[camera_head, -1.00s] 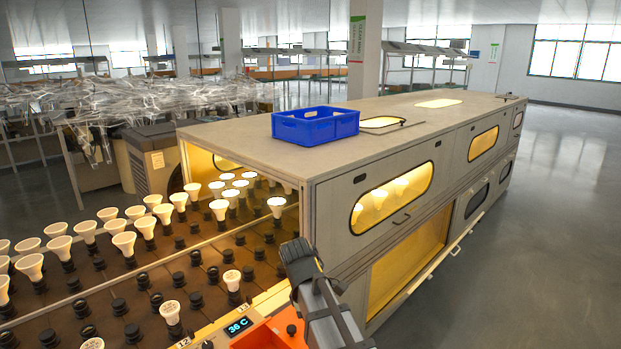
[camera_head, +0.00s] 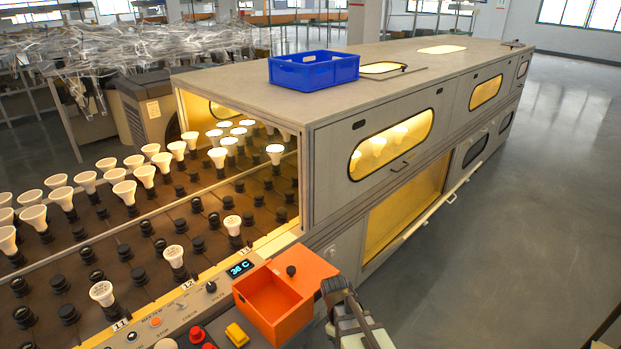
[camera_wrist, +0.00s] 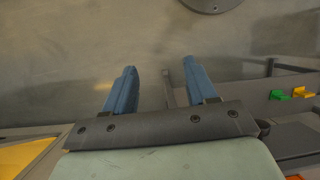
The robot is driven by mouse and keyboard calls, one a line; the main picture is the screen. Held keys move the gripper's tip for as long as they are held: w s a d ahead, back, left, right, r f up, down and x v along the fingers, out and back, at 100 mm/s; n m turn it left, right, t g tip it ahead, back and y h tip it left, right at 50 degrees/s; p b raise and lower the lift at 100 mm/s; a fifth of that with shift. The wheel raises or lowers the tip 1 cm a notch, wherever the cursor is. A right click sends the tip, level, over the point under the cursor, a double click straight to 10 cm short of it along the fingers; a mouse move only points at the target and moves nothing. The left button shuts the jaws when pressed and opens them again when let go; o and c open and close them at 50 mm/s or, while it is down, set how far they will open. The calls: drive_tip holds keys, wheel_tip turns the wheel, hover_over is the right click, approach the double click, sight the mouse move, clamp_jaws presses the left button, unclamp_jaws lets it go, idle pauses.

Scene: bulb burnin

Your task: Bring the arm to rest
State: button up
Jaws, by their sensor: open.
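My gripper shows in the wrist view (camera_wrist: 157,90) with its two blue fingers apart and nothing between them. A plain grey surface lies beyond the fingertips. In the head view, part of my arm shows at the bottom, just right of the orange bin (camera_head: 283,306); the fingertips cannot be made out there.
The long grey burn-in cabinet (camera_head: 345,117) has a blue crate (camera_head: 313,72) on top. White bulbs (camera_head: 102,293) stand in sockets on the dark rack at left. A control panel with a 36 C display (camera_head: 240,268) fronts the rack. Open floor (camera_head: 560,190) lies to the right.

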drive_tip(key=s+d+f+m+g, duration=0.1)
drive_tip(key=s+d+f+m, duration=0.1)
drive_tip(key=s+f, duration=0.5)
drive_tip(key=s+d+f+m+g+y, duration=0.1)
drive_tip(key=s+d+f+m, duration=0.1)
drive_tip(key=s+f+m, duration=0.2)
drive_tip(key=s+d+f+m+g+y, duration=0.1)
drive_tip(key=s+f+m, duration=0.3)
drive_tip(key=s+f, duration=0.7)
drive_tip(key=s+d, duration=0.1)
drive_tip(key=s, duration=0.4)
drive_tip(key=shift+d, duration=0.15)
